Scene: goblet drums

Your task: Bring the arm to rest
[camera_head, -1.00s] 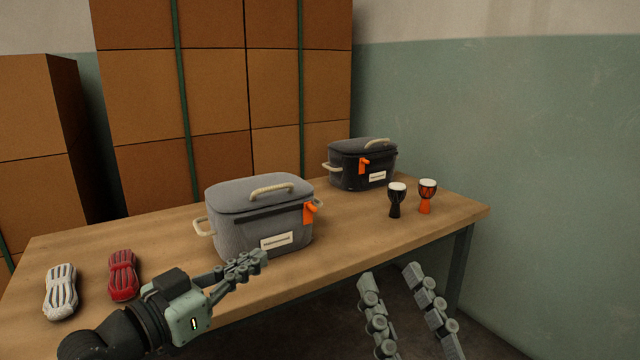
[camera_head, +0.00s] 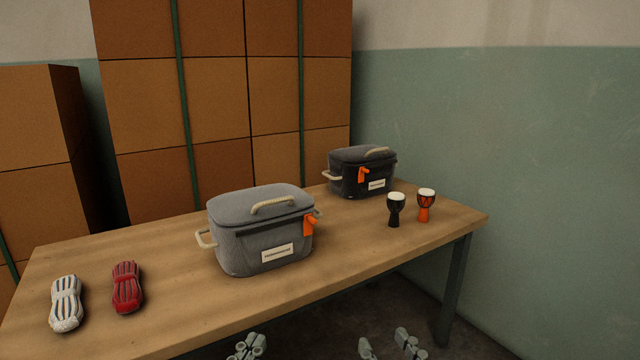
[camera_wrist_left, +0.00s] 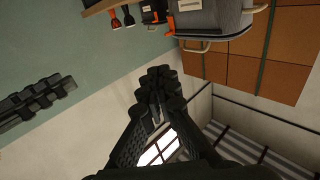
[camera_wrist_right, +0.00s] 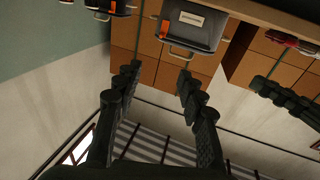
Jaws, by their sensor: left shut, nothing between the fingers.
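My left gripper (camera_head: 246,346) shows only its fingertips at the bottom edge of the head view, in front of the table. It is shut and empty; its fingers meet in the left wrist view (camera_wrist_left: 157,85). My right gripper (camera_head: 386,345) is also at the bottom edge, to the right. Its fingers stand well apart with nothing between them in the right wrist view (camera_wrist_right: 157,80). Both grippers are clear of the table and its objects. Most of both arms is out of the head view.
The wooden table (camera_head: 170,325) holds a grey cooler bag (camera_head: 262,235), a darker cooler bag (camera_head: 350,180), a black goblet drum (camera_head: 395,212), an orange goblet drum (camera_head: 425,208), and red (camera_head: 126,288) and white (camera_head: 66,303) striped objects at left. Stacked boxes (camera_head: 220,90) stand behind.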

